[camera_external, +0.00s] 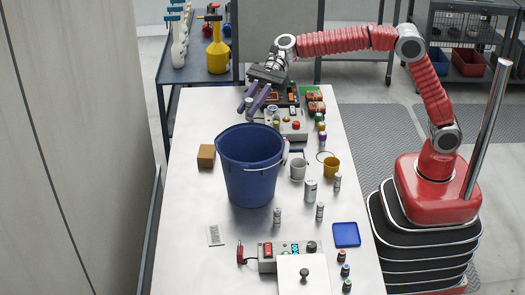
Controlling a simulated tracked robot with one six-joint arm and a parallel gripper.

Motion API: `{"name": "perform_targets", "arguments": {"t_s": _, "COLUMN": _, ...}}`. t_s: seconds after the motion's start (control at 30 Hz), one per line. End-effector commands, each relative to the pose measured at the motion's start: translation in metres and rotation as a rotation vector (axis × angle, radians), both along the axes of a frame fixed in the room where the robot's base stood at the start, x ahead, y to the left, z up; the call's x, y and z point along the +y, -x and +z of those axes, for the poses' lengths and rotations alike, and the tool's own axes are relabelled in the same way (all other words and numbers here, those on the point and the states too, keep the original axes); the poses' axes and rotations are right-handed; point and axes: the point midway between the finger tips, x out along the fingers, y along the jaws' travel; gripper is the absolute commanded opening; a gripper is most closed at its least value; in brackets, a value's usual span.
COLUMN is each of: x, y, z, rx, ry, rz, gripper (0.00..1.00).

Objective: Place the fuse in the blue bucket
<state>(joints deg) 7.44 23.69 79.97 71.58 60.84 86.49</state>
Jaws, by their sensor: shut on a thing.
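The blue bucket (250,172) stands upright on the white table, left of its middle, with its handle down at the side. My gripper (251,105) is above the table's far part, just beyond and above the bucket's far rim, pointing down. Its two purple-grey fingers are shut on a small pale thing, most likely the fuse (249,101); it is too small and too covered by the fingers to make out clearly. The inside bottom of the bucket is hidden by its near wall.
A brown block (206,156) sits left of the bucket. A white mug (298,168), a yellow mug (331,166) and several small cylinders are to its right. Fuse-panel-like devices (293,126) lie behind. A control box (287,254) and blue tray (346,234) are in front.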

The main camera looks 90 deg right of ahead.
Motion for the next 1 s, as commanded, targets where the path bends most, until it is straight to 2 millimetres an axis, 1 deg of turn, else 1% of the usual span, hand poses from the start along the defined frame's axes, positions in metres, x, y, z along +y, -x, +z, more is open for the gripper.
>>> {"name": "perform_targets", "arguments": {"t_s": 0.27, "x": 0.000, "y": 0.000, "z": -0.013, "rx": 0.002, "ry": -0.001, "rz": -0.001, "gripper": 0.00}}
{"name": "perform_targets", "arguments": {"t_s": 1.0, "x": 0.000, "y": 0.000, "z": -0.075, "rx": 0.002, "ry": -0.001, "rz": -0.001, "gripper": 0.00}}
